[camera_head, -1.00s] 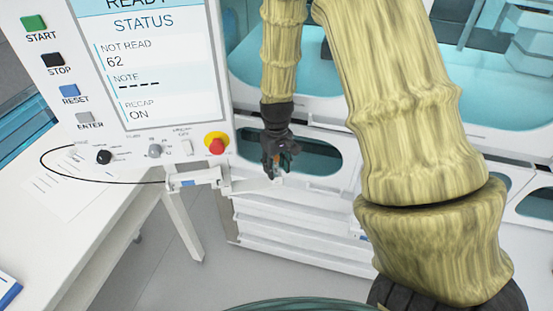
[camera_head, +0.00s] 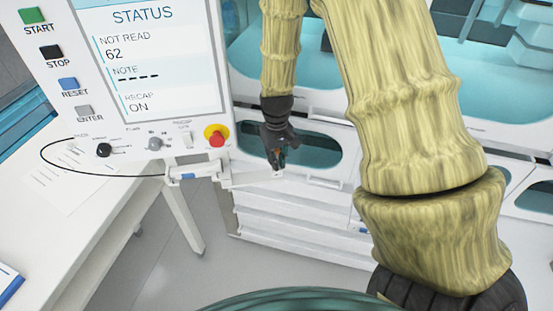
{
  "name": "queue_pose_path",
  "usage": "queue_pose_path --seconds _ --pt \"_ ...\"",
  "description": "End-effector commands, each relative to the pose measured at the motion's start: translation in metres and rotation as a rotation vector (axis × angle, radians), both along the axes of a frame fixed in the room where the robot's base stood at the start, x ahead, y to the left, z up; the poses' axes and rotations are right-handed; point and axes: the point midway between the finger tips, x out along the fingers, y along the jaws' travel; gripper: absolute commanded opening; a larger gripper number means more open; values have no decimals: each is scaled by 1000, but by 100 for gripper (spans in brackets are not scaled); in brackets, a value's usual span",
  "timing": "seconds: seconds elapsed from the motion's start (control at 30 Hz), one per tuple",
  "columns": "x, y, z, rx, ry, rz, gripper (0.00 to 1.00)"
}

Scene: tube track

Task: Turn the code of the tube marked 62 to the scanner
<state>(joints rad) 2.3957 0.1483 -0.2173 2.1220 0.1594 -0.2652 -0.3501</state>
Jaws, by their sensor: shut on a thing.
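My gripper (camera_head: 277,160) is in the middle of the head view, pointing down in front of the white machine, to the right of the control panel (camera_head: 150,62). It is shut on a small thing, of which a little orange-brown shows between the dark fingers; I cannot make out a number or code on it. The panel screen (camera_head: 155,60) reads STATUS, NOT READ 62, a NOTE with dashes, and RECAP ON. I cannot tell where the scanner is.
A white bracket (camera_head: 228,181) reaches from under the panel to just below my gripper. A red stop knob (camera_head: 215,135) and several buttons sit on the panel. A white table (camera_head: 75,215) with papers stands at the left. Grey floor (camera_head: 250,268) is open below.

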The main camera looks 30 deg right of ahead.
Motion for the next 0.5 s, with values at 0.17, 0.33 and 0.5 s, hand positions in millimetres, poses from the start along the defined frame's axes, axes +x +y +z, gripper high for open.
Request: queue_pose_path --seconds 0.17,0.33,0.5 --pt "0 0 2 0 0 0 0" --pt "0 0 4 0 0 0 0" --pt "0 0 5 0 0 -1 0"
